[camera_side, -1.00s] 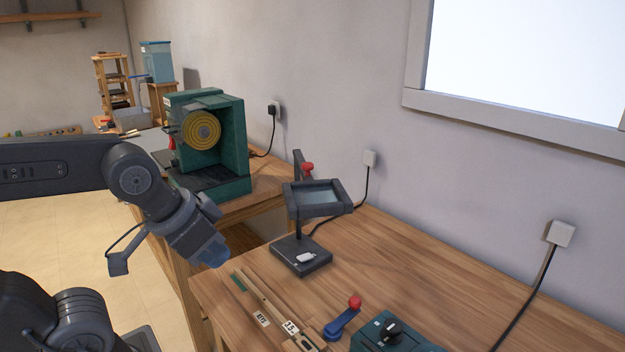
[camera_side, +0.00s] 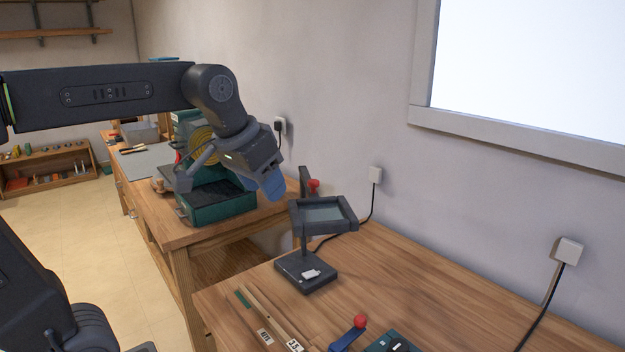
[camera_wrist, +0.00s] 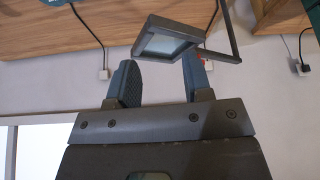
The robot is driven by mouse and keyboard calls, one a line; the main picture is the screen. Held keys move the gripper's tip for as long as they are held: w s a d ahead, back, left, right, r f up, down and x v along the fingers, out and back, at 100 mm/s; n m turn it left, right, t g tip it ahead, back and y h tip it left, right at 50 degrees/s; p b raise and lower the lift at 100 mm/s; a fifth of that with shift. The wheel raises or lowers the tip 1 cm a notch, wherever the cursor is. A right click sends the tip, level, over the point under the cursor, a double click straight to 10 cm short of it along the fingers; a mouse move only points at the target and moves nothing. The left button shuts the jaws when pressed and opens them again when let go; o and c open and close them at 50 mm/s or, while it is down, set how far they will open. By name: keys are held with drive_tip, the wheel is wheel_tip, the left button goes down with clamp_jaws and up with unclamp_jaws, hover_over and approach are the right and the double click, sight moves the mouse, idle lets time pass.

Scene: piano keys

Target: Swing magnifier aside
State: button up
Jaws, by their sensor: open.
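The magnifier (camera_side: 322,214) is a dark square frame with a pale lens, held level above a dark base (camera_side: 306,272) on the wooden bench. A red knob (camera_side: 313,185) sits on the bracket behind its frame. My gripper (camera_side: 270,188) hangs up and left of the magnifier in the side view, apart from it, with blue fingertips pointing down. In the wrist view my open gripper (camera_wrist: 161,75) has a finger on each side and nothing between them. The magnifier (camera_wrist: 168,42) shows beyond the fingertips; the right finger partly overlaps its lower right edge.
Wooden key sticks (camera_side: 268,315) and a blue lever with a red ball (camera_side: 359,322) lie at the bench front. A green machine (camera_side: 222,202) stands on the left bench. A cord runs from a wall socket (camera_side: 376,175) behind the magnifier. The bench right of it is clear.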

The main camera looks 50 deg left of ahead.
sight(313, 181)
drive_tip(key=shift+o, duration=0.7)
drive_tip(key=w+a+r+n, duration=0.1)
drive_tip(key=w+a+r, duration=0.2)
drive_tip(key=w, duration=0.3)
drive_tip(key=w+a+r, duration=0.3)
drive_tip(key=w+a, duration=0.1)
drive_tip(key=w, duration=0.2)
drive_tip(key=shift+a+n+g+y, duration=0.25)
drive_tip(key=shift+n+g+y, duration=0.05)
drive_tip(key=shift+n+g, duration=0.1)
drive_tip(key=x, duration=1.3)
drive_tip(key=shift+w+a+f, duration=0.15)
drive_tip(key=shift+w+f, duration=0.05)
drive_tip(key=shift+w, duration=0.05)
clamp_jaws()
